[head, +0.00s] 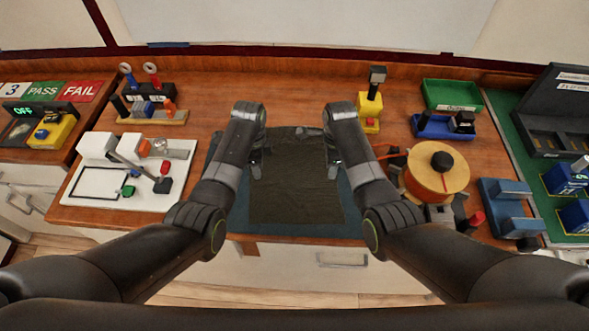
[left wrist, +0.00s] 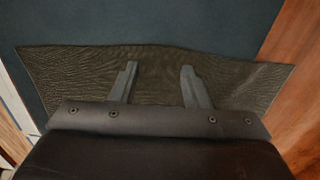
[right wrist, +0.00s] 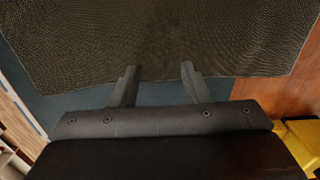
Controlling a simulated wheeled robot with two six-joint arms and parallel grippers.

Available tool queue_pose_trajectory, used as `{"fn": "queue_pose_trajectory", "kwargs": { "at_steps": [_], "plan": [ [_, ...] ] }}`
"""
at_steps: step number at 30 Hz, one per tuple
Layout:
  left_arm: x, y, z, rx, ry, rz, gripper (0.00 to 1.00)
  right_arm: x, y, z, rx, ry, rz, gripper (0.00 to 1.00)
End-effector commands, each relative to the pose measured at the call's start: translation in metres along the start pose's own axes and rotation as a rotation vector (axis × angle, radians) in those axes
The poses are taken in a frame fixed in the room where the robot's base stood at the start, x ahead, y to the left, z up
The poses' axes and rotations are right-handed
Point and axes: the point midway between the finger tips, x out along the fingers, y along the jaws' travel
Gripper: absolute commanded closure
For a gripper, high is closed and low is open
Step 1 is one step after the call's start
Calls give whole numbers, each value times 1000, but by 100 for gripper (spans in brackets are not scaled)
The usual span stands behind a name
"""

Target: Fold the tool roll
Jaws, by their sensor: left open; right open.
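The tool roll (head: 296,195) is a dark olive-brown cloth lying spread out, roughly rectangular, on a blue-grey mat (head: 240,217). Its back edge looks slightly uneven. My left gripper (head: 257,168) is open at the cloth's left side. In the left wrist view its fingers (left wrist: 158,68) are over the cloth (left wrist: 85,75), with bare mat beyond. My right gripper (head: 332,167) is open at the cloth's right side. In the right wrist view its fingertips (right wrist: 160,68) are at the cloth's edge (right wrist: 165,35). I cannot tell whether either gripper touches the cloth.
A white board with fixtures (head: 80,209) stands left of the mat. An orange-topped spool (head: 437,178) and blue blocks (head: 505,205) stand right. Behind are a yellow-based device (head: 369,108) and a green bin (head: 452,94). The wooden table behind the cloth is clear.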

Motion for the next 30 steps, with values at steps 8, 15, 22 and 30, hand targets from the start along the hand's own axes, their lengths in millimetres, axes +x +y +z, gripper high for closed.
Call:
{"fn": "queue_pose_trajectory", "kwargs": {
  "at_steps": [8, 15, 22, 30],
  "plan": [
    [3, 0, 0, 0, 0, 0, 58, 2, 0, 0, 0, 0, 0, 58],
    [3, 0, 0, 0, 0, 1, 64, 2, 0, 0, 0, 0, 1, 64],
    [3, 0, 0, 0, 0, 1, 79, 3, 0, 0, 0, 0, 1, 79],
    [3, 0, 0, 0, 0, 1, 97, 3, 0, 0, 0, 0, 1, 97]
  ]
}}
